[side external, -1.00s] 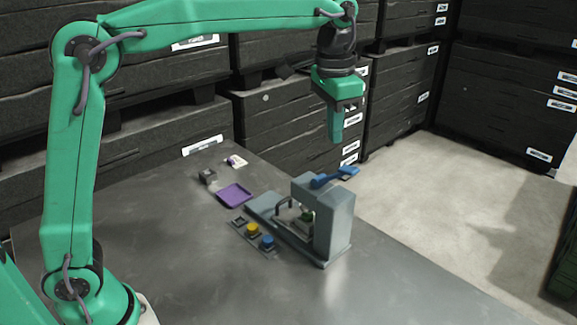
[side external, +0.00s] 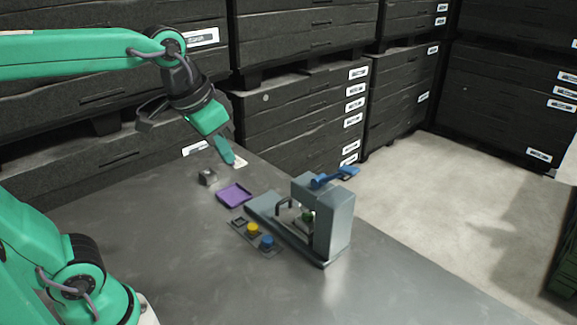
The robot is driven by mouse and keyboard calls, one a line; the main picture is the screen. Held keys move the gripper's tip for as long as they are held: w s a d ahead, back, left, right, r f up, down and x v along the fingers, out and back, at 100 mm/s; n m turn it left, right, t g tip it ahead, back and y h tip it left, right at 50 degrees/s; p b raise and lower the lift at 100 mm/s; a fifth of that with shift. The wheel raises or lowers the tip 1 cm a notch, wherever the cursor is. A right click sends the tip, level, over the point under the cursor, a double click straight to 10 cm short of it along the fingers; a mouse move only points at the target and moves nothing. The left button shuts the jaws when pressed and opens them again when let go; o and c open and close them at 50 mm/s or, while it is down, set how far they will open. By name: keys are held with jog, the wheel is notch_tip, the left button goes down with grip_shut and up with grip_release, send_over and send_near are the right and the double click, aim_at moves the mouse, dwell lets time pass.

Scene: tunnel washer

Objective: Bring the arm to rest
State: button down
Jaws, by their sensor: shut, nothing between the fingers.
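My gripper (side external: 232,161) is shut and empty. It hangs in the air at the end of my green arm, tilted with its tip down and to the right. In the picture its tip lies over the far edge of the table, above the purple tray and the small grey block. It appears clear of everything, though its exact height cannot be told. The grey tunnel washer (side external: 334,225) stands to the right, with a blue lever (side external: 335,177) on top and a dark handle at its opening. A green thing (side external: 308,216) shows inside the opening.
A purple tray (side external: 234,195) and a small grey block (side external: 208,177) lie on the metal table (side external: 170,255). Yellow (side external: 252,229) and blue (side external: 267,242) round pieces sit on a dark strip before the washer. Dark stacked crates (side external: 300,105) stand behind. The front of the table is bare.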

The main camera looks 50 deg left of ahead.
jog(key=s+a+f+n+t, duration=0.1)
jog(key=s+a+f, duration=0.1)
jog(key=s+f, duration=0.3)
jog(key=shift+s+a+f, duration=0.15)
jog(key=shift+s+f, duration=0.05)
jog(key=shift+s, duration=0.55)
